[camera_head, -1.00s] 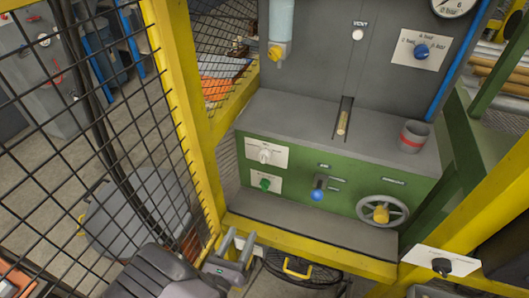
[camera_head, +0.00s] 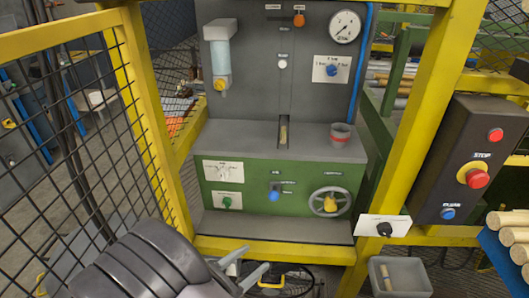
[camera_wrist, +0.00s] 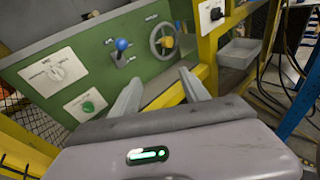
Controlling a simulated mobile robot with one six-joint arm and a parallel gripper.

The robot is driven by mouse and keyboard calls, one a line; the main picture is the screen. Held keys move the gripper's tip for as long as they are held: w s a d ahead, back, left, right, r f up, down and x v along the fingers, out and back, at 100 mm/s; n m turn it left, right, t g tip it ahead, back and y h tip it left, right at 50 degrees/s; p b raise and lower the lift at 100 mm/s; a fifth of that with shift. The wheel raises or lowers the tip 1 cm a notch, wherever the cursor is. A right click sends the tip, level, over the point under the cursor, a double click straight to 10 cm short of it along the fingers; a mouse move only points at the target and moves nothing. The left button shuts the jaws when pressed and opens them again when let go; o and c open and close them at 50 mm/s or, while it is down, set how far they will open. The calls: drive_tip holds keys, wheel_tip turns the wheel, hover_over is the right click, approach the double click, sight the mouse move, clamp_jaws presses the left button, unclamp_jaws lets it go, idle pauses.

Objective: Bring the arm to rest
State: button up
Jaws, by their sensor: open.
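My gripper (camera_head: 247,268) is open and empty, low in front of the machine's yellow lower beam in the head view. In the wrist view my gripper (camera_wrist: 160,95) shows two grey fingers spread apart, with nothing between them. Beyond them is the green machine panel (camera_head: 249,183) with a blue-knobbed lever (camera_head: 274,195), a handwheel (camera_head: 329,201) with a yellow hub, and a green knob (camera_head: 226,201). The fingers appear apart from the panel. My dark arm links fill the lower left of the head view.
A yellow frame post (camera_head: 418,110) stands right of the machine, and a mesh guard (camera_head: 70,140) on the left. A stop box (camera_head: 470,165) with red and blue buttons is at the right. A grey bin (camera_head: 401,279) sits below it. A grey cup (camera_head: 341,135) stands on the ledge.

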drive_tip(key=s+d+r+m+g+y, duration=0.2)
drive_tip(key=s+d+r+m+g, duration=0.35)
drive_tip(key=d+m, duration=0.3)
drive_tip(key=s+d+r+m+g+y, duration=0.2)
drive_tip(key=s+d+r+m+g, duration=0.35)
drive_tip(key=d+m, duration=0.3)
drive_tip(key=s+a+r+m+t+y, duration=0.1)
drive_tip(key=r+m+t+y, duration=0.1)
drive_tip(key=r+m+y, duration=0.2)
drive_tip(key=s+a+r+m+t+y, duration=0.2)
drive_tip(key=r+m+t+y, duration=0.1)
drive_tip(key=m, duration=0.7)
drive_tip(key=shift+s+r+y, duration=0.3)
drive_tip(key=shift+r+y, duration=0.3)
drive_tip(key=shift+y, duration=0.3)
